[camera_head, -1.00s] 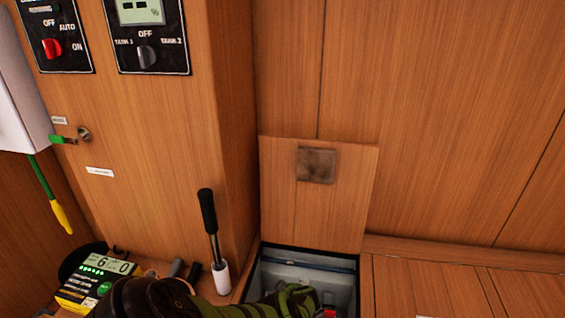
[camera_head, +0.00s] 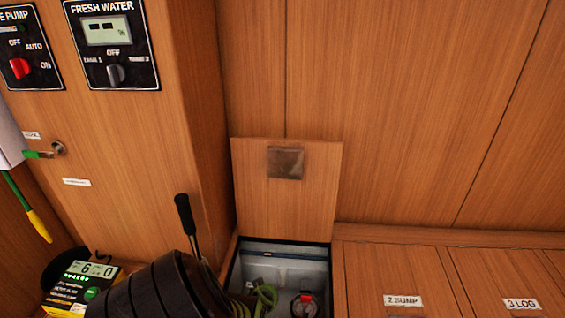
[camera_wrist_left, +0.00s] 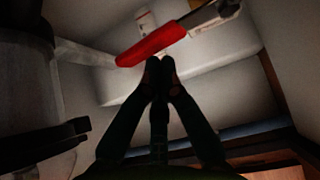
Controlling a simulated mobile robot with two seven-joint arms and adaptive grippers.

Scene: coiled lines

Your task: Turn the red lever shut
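The red lever (camera_wrist_left: 150,46) shows in the left wrist view. It is a flat red handle slanting up to the right, and its right end meets a metal fitting (camera_wrist_left: 210,18). My left gripper (camera_wrist_left: 160,65) has its dark fingertips together just below the lever in that picture. Nothing shows between them, and I cannot tell whether they touch the lever. In the head view my left arm reaches toward the open floor hatch (camera_head: 285,247), and its gripper is not clearly visible. A small round part with some red (camera_head: 304,304) sits in the hatch. My right gripper is not in view.
The hatch lid (camera_head: 285,205) stands upright against the wooden wall. A green line (camera_head: 266,296) lies in the hatch. A black-handled rod (camera_head: 186,218) stands left of it, near a lit display box (camera_head: 83,284). Closed floor panels (camera_head: 402,275) lie to the right.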

